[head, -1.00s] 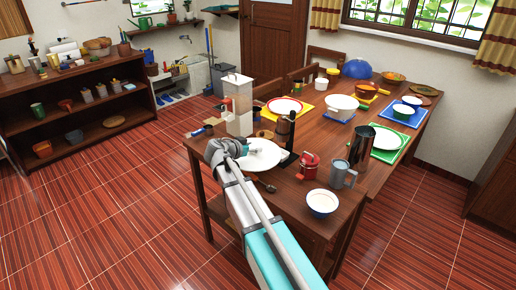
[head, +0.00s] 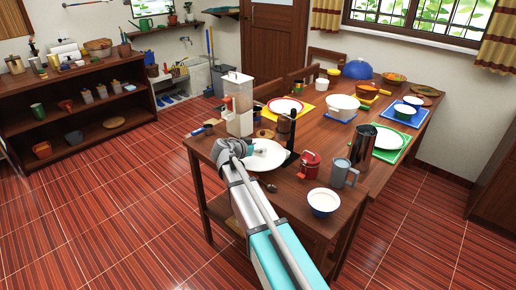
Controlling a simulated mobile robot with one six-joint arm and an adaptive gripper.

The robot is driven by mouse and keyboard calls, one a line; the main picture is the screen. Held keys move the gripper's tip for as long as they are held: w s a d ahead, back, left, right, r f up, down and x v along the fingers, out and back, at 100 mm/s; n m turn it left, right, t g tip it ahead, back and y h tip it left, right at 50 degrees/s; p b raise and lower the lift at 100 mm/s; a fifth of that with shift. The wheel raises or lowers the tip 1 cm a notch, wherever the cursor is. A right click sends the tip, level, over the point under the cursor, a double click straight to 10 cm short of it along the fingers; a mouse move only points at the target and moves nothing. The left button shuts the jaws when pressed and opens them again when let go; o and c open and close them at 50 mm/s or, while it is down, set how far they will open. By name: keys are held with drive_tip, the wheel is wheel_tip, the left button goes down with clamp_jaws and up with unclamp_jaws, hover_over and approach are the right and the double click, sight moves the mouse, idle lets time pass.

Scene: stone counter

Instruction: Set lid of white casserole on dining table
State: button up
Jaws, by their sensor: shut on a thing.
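My gripper (head: 240,150) is over the near left part of the wooden dining table (head: 318,148). It is shut on a white round disc, which looks like the casserole lid (head: 268,154). The lid shows to the right of the gripper, low over or on the tabletop; I cannot tell if it touches the wood. The fingertips are largely hidden by my wrist. A white pot (head: 342,103), probably the casserole, stands farther back on the table on a blue mat and shows no lid.
Close around the lid are a dispenser (head: 238,103), a dark upright device (head: 284,135), a red canister (head: 309,165) and a spoon (head: 270,187). A grey mug (head: 343,173) and a bowl (head: 323,202) stand near the right front. Some bare wood shows beside the spoon.

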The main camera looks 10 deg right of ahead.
drive_tip(key=shift+f+b, duration=0.3)
drive_tip(key=shift+f, duration=0.1)
drive_tip(key=o, duration=1.3)
drive_tip(key=shift+r, duration=0.15)
drive_tip(key=shift+r+p, duration=0.5)
drive_tip(key=shift+p, duration=0.15)
drive_tip(key=shift+s+a+r, duration=0.2)
drive_tip(key=shift+r, duration=0.1)
drive_tip(key=p+v, duration=0.4)
drive_tip(key=v, duration=0.7)
drive_tip(key=shift+a+p, duration=0.2)
drive_tip(key=shift+p, duration=0.1)
